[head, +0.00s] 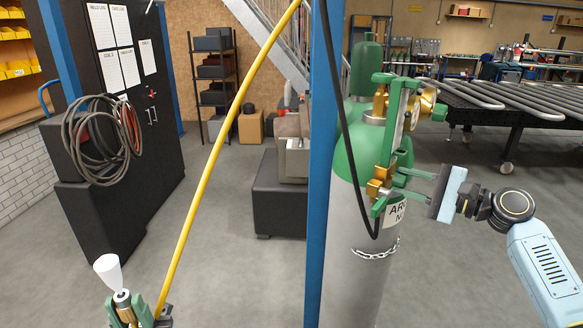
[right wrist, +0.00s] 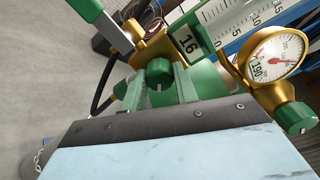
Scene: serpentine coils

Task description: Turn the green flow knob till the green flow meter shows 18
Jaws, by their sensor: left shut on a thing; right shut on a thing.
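The green flow knob (right wrist: 158,72) sits on a brass block in the right wrist view, with a white mark on its face. My right gripper (right wrist: 157,88) has its two fingers around this knob and is shut on it; it also shows in the head view (head: 393,184). The green flow meter (right wrist: 208,24) has a white scale, and its dark display (right wrist: 187,42) reads 16. In the head view the meter (head: 397,112) stands upright on the gas cylinder. My left gripper (head: 130,314) is shut on a brass torch-like piece with a white cup (head: 108,270).
A round gauge (right wrist: 272,54) in a brass case sits beside the meter, marked 190. A yellow hose (head: 215,150) crosses the left side. Open floor lies in front of a black cabinet (head: 130,190).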

